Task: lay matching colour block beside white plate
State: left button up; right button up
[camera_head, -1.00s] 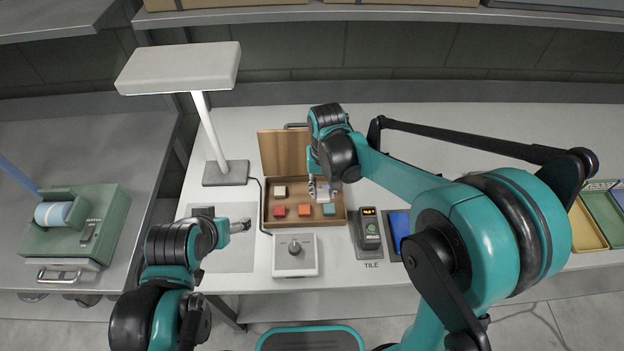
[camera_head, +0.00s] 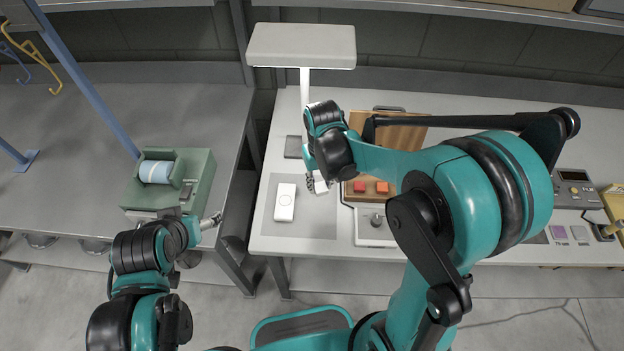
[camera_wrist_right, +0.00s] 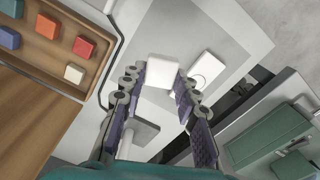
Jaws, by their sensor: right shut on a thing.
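My right gripper (camera_head: 318,187) is shut on a white block (camera_head: 321,187) over the grey mat (camera_head: 305,225). The block also shows between the fingers in the right wrist view (camera_wrist_right: 163,71). I cannot tell whether it touches the mat. A white plate (camera_head: 285,202) with a ring mark lies on the mat, to the left of the block in the head view, with a gap between them. The wooden box (camera_wrist_right: 38,74) holds blue, orange, red and cream blocks. My left gripper (camera_head: 212,220) is left of the bench, away from the plate; its jaws are too small to read.
A lamp (camera_head: 301,46) stands behind the mat on its grey base (camera_head: 294,147). A white box with a knob (camera_head: 377,219) stands right of the mat. A green machine (camera_head: 200,180) with a roll is on the left bench. The mat's front part is clear.

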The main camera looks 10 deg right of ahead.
jog(key=shift+a, duration=0.25)
jog(key=shift+f, duration=0.2)
jog(key=shift+d+f+b, duration=0.1)
jog(key=shift+f+b, duration=0.55)
pick_arm(q)
notch_tip(320, 180, down, 8)
jog(key=b, duration=0.7)
jog(key=shift+a+f, duration=0.2)
pick_arm(e)
send_near(318, 209)
notch_tip(318, 209, down, 5)
jog(key=shift+f, duration=0.2)
pick_arm(q)
jog(key=shift+f+b, duration=0.55)
jog(key=shift+b, duration=0.15)
pick_arm(e)
jog(key=shift+f, duration=0.6)
jog(key=o, duration=1.2)
jog(key=shift+o, duration=0.2)
